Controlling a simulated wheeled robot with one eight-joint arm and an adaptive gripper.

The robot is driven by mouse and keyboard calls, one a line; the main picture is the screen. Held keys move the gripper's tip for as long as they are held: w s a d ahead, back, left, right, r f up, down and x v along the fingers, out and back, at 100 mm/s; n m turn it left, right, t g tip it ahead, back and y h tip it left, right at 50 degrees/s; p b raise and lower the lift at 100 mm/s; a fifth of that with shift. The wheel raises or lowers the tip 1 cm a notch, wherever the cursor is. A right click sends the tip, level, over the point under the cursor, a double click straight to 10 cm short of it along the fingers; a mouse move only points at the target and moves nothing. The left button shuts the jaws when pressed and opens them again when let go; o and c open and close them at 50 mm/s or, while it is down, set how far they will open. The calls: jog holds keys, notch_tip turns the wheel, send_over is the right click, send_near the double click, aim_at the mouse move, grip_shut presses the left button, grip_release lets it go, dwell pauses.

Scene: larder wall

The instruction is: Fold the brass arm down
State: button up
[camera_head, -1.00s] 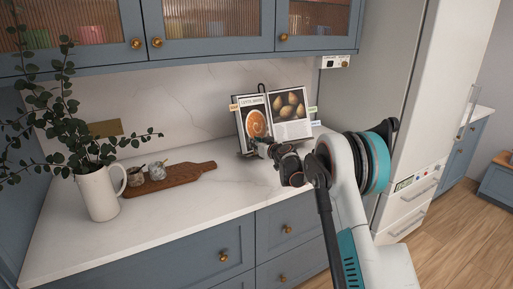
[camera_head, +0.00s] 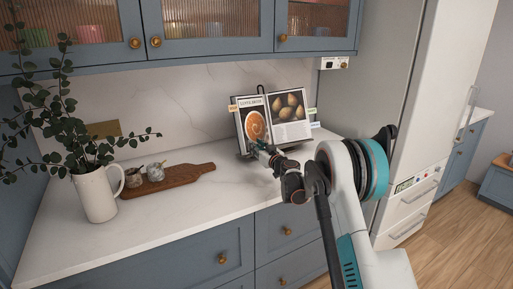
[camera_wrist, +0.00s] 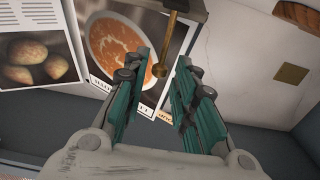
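My gripper (camera_wrist: 162,62) is open, with one teal-padded finger on each side of the knob. Whether a finger touches it I cannot tell. In the head view my gripper (camera_head: 256,147) is just in front of the open cookbook (camera_head: 290,117), low on its left page. The brass arm is not clear there.
A wooden board (camera_head: 170,180) with two small jars lies left on the white counter (camera_head: 215,215). A white jug (camera_head: 97,194) with leafy branches stands at far left. Blue cupboards (camera_head: 205,25) hang above; a tall fridge (camera_head: 425,100) stands right.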

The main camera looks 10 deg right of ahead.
dwell(0.3)
jog(key=v, duration=1.2)
